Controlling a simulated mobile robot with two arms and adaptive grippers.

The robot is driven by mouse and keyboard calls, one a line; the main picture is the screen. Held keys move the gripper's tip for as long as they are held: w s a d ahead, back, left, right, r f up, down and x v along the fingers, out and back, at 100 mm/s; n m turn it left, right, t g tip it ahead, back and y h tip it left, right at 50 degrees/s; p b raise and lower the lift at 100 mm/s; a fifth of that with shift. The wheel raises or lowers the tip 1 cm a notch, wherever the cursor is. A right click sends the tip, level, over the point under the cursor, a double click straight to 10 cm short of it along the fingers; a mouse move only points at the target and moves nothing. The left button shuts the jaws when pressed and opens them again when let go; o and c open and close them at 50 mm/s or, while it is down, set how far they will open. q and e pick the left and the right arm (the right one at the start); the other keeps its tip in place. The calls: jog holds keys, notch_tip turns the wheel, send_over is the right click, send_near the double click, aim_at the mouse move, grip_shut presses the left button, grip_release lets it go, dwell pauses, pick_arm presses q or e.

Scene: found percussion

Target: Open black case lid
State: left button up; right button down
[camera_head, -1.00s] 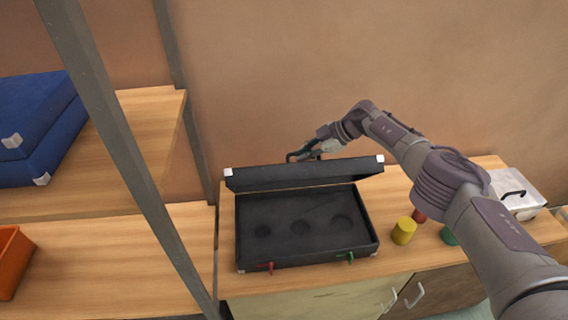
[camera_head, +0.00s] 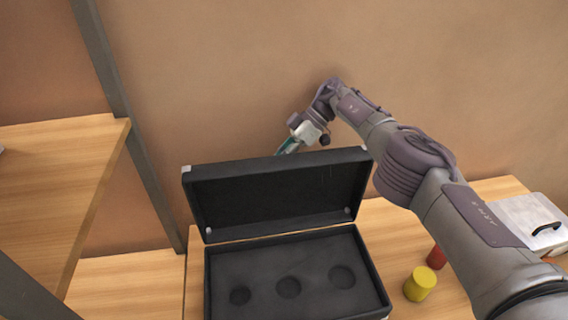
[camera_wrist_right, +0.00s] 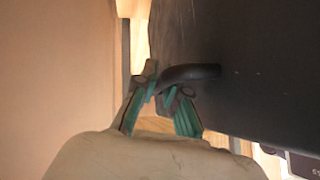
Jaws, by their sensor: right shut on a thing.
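The black case (camera_head: 215,290) sits on the wooden counter, its bottom cut off by the frame. Its inside shows a dark insert with three round recesses. Its lid (camera_head: 280,195) stands up at the back, inner face towards me, with pale metal corners. My right gripper (camera_head: 284,150) is behind the lid's top edge, its fingertips hidden there. In the right wrist view, the green fingers of my right gripper (camera_wrist_right: 162,97) are closed on the black handle (camera_wrist_right: 195,72) on the lid's outer face (camera_wrist_right: 255,60). My left gripper is not in view.
A yellow cylinder (camera_head: 420,284) and a red cylinder (camera_head: 437,256) stand right of the case, near my right arm. A white box with a black handle (camera_head: 530,224) is farther right. A wooden shelf (camera_head: 60,180) and grey posts are at left. A wall stands close behind.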

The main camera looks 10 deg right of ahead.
dwell(0.3)
jog(key=c, duration=1.5)
grip_release()
jog(key=shift+a, duration=0.1)
notch_tip(320, 180, up, 10)
jog(key=shift+f, duration=0.1)
